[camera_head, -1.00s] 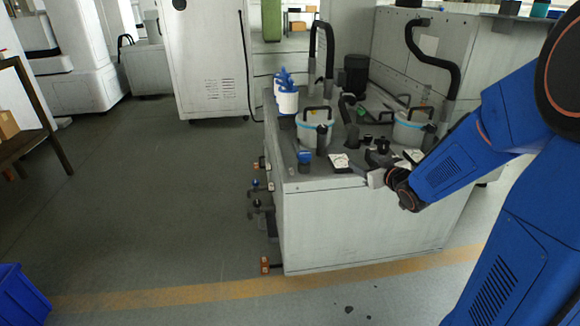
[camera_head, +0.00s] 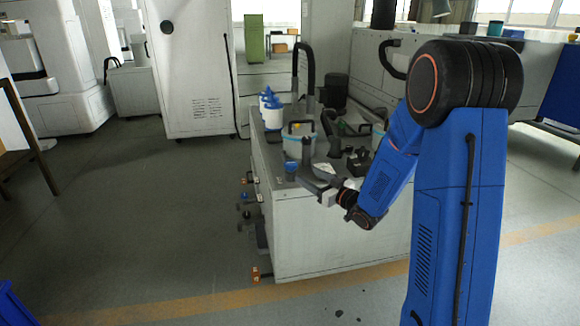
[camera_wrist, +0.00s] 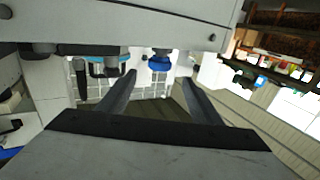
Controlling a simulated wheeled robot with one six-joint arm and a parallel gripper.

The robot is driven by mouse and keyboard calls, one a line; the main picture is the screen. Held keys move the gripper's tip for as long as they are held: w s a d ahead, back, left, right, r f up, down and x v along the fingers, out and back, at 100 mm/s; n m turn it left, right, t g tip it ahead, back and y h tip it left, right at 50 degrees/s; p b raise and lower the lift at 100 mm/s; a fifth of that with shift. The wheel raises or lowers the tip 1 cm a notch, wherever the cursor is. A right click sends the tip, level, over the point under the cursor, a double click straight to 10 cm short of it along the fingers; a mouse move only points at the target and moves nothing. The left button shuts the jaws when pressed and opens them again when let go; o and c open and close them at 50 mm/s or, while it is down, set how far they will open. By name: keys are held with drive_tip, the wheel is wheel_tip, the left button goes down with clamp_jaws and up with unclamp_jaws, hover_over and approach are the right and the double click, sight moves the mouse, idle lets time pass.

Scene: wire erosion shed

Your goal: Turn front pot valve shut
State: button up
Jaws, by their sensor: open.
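The front pot (camera_head: 297,146), a pale vessel with a blue band and dark handle, stands on the bench near its front left corner. A small blue knob (camera_head: 291,166), which looks like its valve, is just in front of it. My gripper (camera_head: 305,178) is at the bench's front edge, close to the right of the knob. In the wrist view, my gripper (camera_wrist: 160,82) is open and empty, with its fingers spread. The blue knob (camera_wrist: 159,63) shows beyond the gap between the fingertips, and I cannot tell whether they touch it. The valve's handle angle is unclear.
A second pot (camera_head: 378,138) stands to the right, partly behind my arm. White bottles with blue caps (camera_head: 272,115) and a black hose (camera_head: 303,62) stand behind the front pot. More valves (camera_head: 244,197) stick out from the bench's left side. The floor (camera_head: 150,220) at left is clear.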

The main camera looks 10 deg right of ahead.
sight(295, 167)
drive_tip(key=x, duration=1.1)
drive_tip(key=shift+w+a, duration=0.15)
drive_tip(key=shift+w, duration=0.2)
drive_tip(key=c, duration=1.1)
